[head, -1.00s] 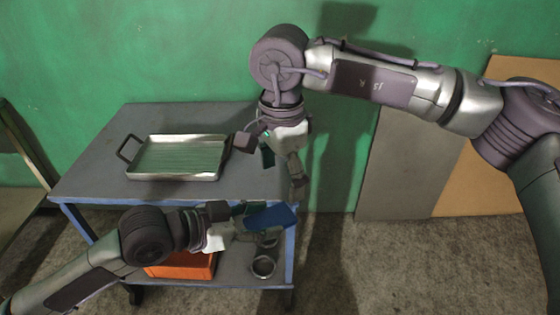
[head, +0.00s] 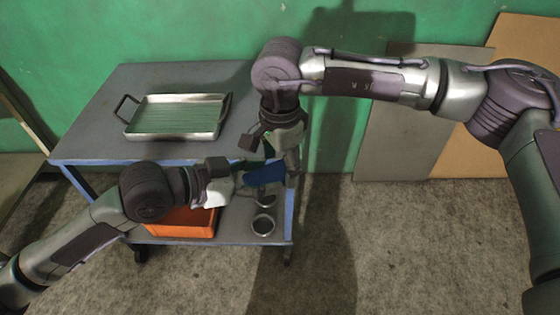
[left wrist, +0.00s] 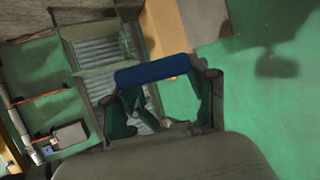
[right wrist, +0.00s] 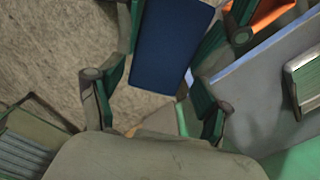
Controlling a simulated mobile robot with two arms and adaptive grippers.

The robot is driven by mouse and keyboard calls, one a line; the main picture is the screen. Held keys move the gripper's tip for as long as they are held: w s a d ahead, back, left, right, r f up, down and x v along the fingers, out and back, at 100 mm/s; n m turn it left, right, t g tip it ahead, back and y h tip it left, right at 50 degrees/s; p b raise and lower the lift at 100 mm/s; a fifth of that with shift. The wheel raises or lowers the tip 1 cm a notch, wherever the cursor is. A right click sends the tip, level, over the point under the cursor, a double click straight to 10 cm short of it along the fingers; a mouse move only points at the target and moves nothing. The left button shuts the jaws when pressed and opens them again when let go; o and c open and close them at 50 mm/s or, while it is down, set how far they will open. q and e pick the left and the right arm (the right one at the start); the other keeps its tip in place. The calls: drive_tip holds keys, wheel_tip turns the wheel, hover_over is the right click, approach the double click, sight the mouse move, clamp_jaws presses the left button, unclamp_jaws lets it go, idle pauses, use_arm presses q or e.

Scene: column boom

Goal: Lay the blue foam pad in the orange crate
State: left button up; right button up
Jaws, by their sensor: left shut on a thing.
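The blue foam pad (head: 264,174) is held by my left gripper (head: 238,184), shut on its left end, in front of the cart's right side. It also shows in the left wrist view (left wrist: 155,70) and the right wrist view (right wrist: 170,45). My right gripper (head: 271,152) is just above the pad. In the right wrist view its fingers (right wrist: 160,90) stand apart, with the pad's near end between or just beyond them; I cannot tell if they touch it. The orange crate (head: 182,224) is on the lower shelf, partly hidden by my left arm; its edge shows in the right wrist view (right wrist: 270,12).
A metal tray (head: 178,117) with black handles stands on the cart's top (head: 100,110). Round metal pieces (head: 263,226) sit on the lower shelf (head: 232,232) right of the crate. Boards lean on the green wall at right. The floor (head: 360,250) right of the cart is clear.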

drive_tip(key=c, duration=0.8)
use_arm(q)
drive_tip(key=o, duration=0.9)
drive_tip(key=shift+o, duration=0.2)
